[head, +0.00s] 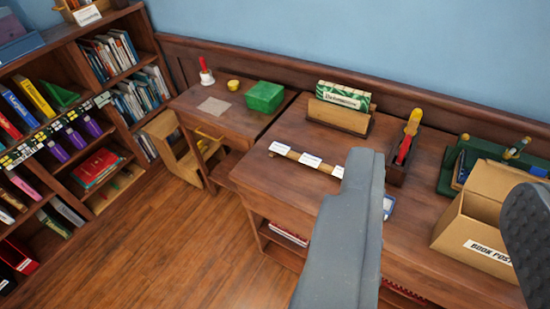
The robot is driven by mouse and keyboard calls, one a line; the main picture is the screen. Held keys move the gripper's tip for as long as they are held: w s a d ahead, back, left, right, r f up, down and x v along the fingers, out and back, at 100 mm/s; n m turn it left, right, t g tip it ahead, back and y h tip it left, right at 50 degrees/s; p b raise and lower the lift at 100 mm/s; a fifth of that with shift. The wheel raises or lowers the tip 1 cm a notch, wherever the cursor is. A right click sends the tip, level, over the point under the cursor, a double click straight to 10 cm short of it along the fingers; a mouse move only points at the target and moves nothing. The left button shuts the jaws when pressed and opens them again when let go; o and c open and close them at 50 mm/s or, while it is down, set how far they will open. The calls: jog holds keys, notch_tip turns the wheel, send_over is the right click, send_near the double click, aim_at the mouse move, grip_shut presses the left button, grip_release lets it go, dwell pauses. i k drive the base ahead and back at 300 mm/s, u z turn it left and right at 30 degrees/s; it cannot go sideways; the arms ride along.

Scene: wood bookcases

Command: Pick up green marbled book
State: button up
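A green and white patterned book (343,95) with a white label on its spine stands upright in a wooden holder (338,117) at the back of the large desk, against the wall panelling. Its pattern looks marbled; the label is too small to read surely. My gripper (447,180) is in the foreground at the lower right. One long grey finger shows in the middle and a dark padded finger at the right edge. They are wide apart with nothing held between them. The book is beyond the grey finger, apart from it.
The desk (290,130) also bears a label strip (308,160), a red and yellow object (408,135) in a stand, a green stand (470,155) and an open cardboard box (480,225). Bookcases stand left; floor (180,240) is clear.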

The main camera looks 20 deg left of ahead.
aim_at(345, 97)
jog(key=u, duration=1.65)
jog(key=i, duration=4.1)
jog(key=z, duration=3.55)
